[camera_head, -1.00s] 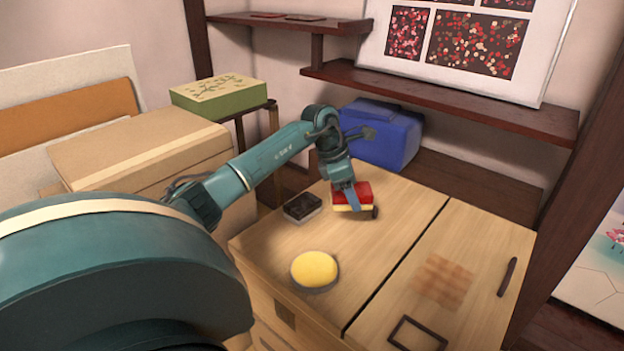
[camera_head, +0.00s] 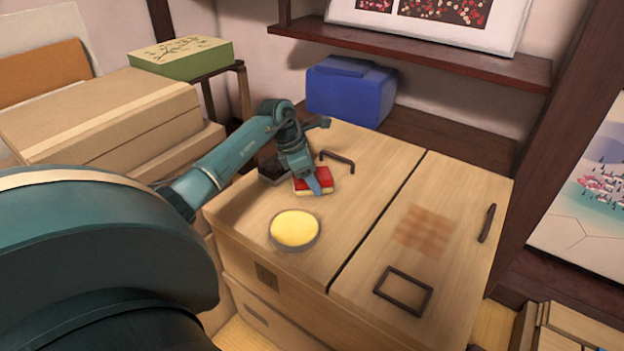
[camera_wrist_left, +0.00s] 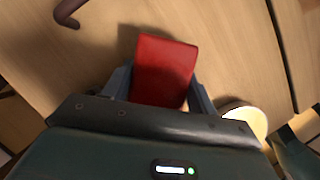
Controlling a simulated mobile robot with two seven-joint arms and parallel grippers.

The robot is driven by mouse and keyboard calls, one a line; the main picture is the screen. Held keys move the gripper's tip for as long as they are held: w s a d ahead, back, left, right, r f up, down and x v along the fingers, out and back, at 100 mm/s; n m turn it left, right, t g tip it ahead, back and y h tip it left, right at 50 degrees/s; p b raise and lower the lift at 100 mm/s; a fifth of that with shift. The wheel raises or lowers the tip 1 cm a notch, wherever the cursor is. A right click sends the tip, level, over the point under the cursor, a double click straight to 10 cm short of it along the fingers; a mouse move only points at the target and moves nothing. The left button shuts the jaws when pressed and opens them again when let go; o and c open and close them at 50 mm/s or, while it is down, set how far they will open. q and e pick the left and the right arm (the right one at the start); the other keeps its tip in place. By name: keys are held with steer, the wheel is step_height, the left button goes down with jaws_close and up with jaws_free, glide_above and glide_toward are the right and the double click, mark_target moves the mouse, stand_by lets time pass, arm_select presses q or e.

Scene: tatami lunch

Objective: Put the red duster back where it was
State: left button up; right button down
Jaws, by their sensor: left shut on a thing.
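The red duster (camera_head: 302,187), a red block with a yellow underside, is held over the light wooden chest top (camera_head: 370,190). My left gripper (camera_head: 314,184) is shut on it. In the left wrist view the red top of the duster (camera_wrist_left: 163,65) sits between the two fingers of my left gripper (camera_wrist_left: 160,88). I cannot tell whether its underside touches the chest. A dark box (camera_head: 271,172) lies just left of the duster, partly hidden by my arm. A round yellow-topped dish (camera_head: 295,229) stands in front of it. My right gripper is not in view.
A dark handle (camera_head: 340,158) stands on the chest behind the duster. To the right are a dark square frame (camera_head: 404,291), a brown checked patch (camera_head: 424,228) and another handle (camera_head: 487,223). A blue bag (camera_head: 350,92) is behind. Cardboard boxes (camera_head: 110,120) are at left.

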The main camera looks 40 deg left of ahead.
arm_select(q)
steer(key=shift+r, duration=0.1)
steer(key=shift+f, duration=0.2)
steer(key=o, duration=1)
steer(key=shift+r, duration=0.1)
